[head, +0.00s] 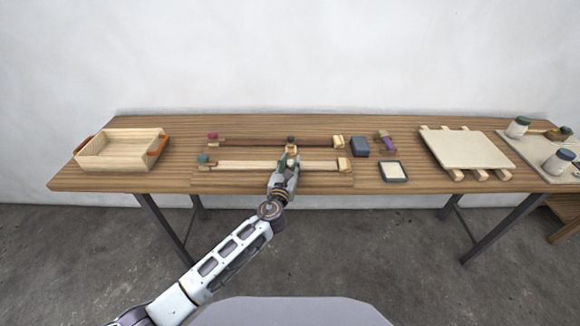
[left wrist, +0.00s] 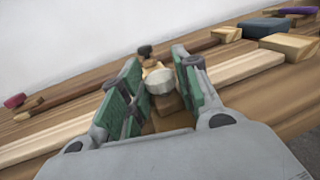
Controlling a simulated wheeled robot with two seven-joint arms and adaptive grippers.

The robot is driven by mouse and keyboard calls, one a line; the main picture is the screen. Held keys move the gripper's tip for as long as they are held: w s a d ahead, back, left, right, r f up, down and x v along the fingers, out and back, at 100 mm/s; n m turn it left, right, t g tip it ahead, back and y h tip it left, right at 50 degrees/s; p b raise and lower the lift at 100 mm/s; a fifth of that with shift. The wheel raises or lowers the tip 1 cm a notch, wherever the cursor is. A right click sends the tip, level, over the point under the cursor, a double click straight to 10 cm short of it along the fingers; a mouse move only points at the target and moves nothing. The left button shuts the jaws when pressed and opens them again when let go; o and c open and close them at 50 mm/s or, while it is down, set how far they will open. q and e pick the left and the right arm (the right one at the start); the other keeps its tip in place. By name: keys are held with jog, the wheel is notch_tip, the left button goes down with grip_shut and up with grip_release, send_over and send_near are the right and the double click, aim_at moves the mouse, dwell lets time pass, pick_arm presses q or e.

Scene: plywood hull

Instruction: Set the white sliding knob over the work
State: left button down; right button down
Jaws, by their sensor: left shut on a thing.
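The white sliding knob (left wrist: 160,82) sits between the green-padded fingers of my left gripper (left wrist: 158,90) in the left wrist view. My left gripper (head: 285,168) is shut on it at the middle of the front pale rail (head: 240,164). In the head view the gripper mostly hides the knob. The front rail has a teal knob (head: 203,158) at its left end and a wooden block (head: 344,164) at its right end. A dark red-brown rail (head: 250,142) lies behind it, with a dark knob (left wrist: 145,50) near its middle. My right gripper is out of view.
A wooden box with orange handles (head: 120,155) stands at the left. Right of the rails are a blue-grey block (head: 360,147), a dark-framed pad (head: 393,172) and a purple-banded item (head: 386,142). A pale board on slats (head: 465,148) and jars (head: 560,161) are farther right.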

pick_arm(q)
jog(key=shift+d, duration=0.2)
jog(key=c, duration=1.4)
grip_release()
jog(key=shift+o, duration=1.1)
jog(key=shift+s+a, duration=0.1)
jog(key=v, duration=1.2)
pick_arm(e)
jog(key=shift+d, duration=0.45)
